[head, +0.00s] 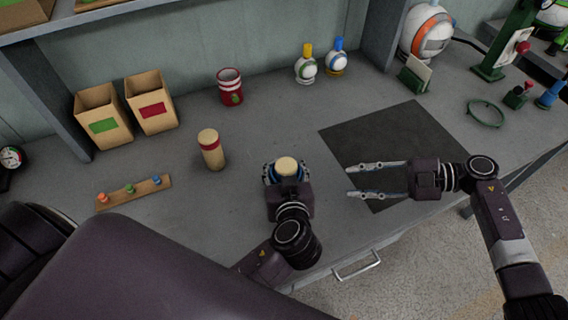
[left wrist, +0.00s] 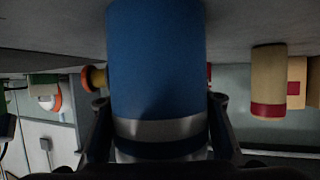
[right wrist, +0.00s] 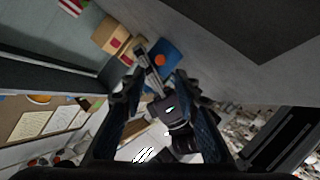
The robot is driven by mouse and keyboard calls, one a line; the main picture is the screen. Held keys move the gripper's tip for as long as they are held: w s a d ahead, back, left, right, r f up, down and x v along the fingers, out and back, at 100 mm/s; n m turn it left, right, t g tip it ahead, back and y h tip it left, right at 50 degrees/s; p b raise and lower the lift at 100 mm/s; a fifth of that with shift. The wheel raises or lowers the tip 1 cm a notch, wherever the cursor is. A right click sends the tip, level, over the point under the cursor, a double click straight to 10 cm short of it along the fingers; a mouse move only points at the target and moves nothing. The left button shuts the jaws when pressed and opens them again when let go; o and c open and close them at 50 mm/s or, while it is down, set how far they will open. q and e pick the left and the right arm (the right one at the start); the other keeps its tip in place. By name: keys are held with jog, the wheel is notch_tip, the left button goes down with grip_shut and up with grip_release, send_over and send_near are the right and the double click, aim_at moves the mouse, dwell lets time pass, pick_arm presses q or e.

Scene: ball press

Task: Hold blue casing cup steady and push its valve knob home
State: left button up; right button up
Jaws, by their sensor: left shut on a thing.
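The blue casing cup (left wrist: 155,60) stands upright on the bench. My left gripper (head: 287,177) is shut around its sides; in the head view it hides most of the cup (head: 269,176), with a tan round top (head: 286,166) showing. In the left wrist view the valve knob (left wrist: 94,78) sticks out from the cup's side on a short stem. In the right wrist view an orange round spot, apparently the knob's face (right wrist: 160,60), shows against the blue. My right gripper (head: 349,181) is open and empty, right of the cup, fingers pointing at it and apart from it.
A dark mat (head: 400,137) lies under and behind my right gripper. A tan cylinder with a red band (head: 211,150) stands left of the cup. Bench between cup and right fingers is clear.

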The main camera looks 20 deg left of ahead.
dwell(0.8)
jog(key=shift+n, duration=0.3)
jog(key=c, duration=0.5)
jog(key=shift+w+r+n, duration=0.1)
jog(key=shift+r+n, duration=0.1)
jog(key=shift+n, duration=0.4)
grip_shut()
jog(key=n, duration=0.2)
jog(key=n+h, duration=0.1)
jog(key=n, duration=0.1)
jog(key=r+n, duration=0.1)
jog(key=n, duration=0.1)
jog(key=shift+w+a+r+h, duration=0.1)
jog(key=shift+w+a+h, duration=0.05)
jog(key=shift+w+h, duration=0.15)
jog(key=w+r+n+h, duration=0.1)
jog(key=n, duration=0.6)
jog(key=d+r+n+h, duration=0.1)
jog(key=n+h, duration=0.1)
jog(key=n, duration=0.6)
jog(key=w+r+n+h, duration=0.1)
jog(key=r+n+h, duration=0.1)
jog(key=n, duration=0.6)
jog(key=shift+w+d, duration=0.3)
jog(key=shift+d, duration=0.05)
